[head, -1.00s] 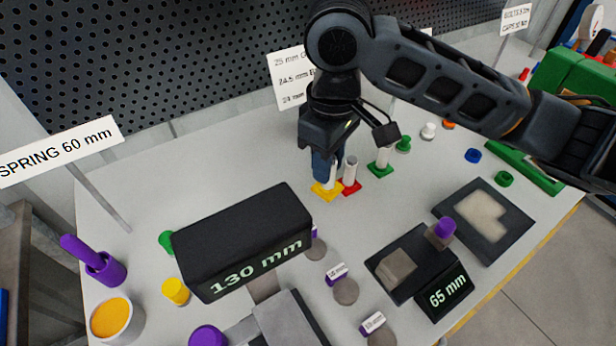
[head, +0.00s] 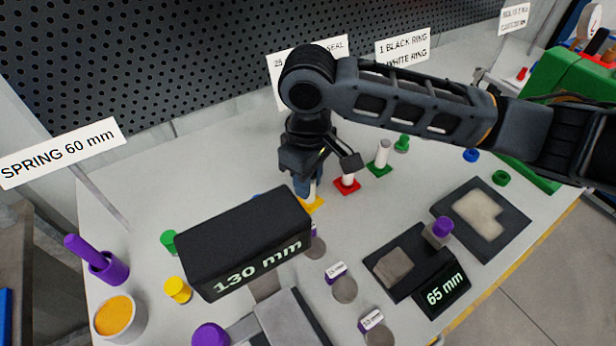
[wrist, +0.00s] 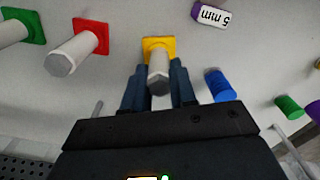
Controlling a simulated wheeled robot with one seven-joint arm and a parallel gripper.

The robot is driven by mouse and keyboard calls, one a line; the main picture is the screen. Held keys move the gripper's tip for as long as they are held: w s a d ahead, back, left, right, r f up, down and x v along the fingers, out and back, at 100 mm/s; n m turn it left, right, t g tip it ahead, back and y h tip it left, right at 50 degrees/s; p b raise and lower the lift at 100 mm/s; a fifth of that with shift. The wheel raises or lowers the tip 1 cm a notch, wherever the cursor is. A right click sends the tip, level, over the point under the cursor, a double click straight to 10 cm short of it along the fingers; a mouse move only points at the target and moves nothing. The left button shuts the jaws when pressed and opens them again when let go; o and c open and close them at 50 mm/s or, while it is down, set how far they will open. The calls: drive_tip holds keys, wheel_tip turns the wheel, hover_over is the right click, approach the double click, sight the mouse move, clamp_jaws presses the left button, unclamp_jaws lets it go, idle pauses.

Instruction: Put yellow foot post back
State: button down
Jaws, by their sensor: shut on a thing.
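The yellow foot post has a square yellow foot (head: 312,205) and a pale grey post. It also shows in the wrist view, with its foot (wrist: 158,46) and its post (wrist: 158,78) between the fingers. My gripper (wrist: 158,88) is shut on the post, and in the head view (head: 306,188) it points down over the table. The black 130 mm block hides part of the foot in the head view. I cannot tell whether the foot touches the table. The red foot post (head: 347,182) and the green foot post (head: 380,160) stand upright to the right in the head view.
The black 130 mm block (head: 245,235) stands close in front of my gripper. A blue cylinder (wrist: 220,86) is beside the fingers in the wrist view. The black 65 mm fixture (head: 440,290) is at front right. The table behind and left of my gripper is clear.

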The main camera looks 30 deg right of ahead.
drive_tip(key=c, duration=0.9)
unclamp_jaws()
drive_tip(key=shift+f, duration=0.1)
drive_tip(key=shift+o, duration=0.2)
wheel_tip(320, 180, up, 12)
drive_tip(key=shift+r, duration=0.2)
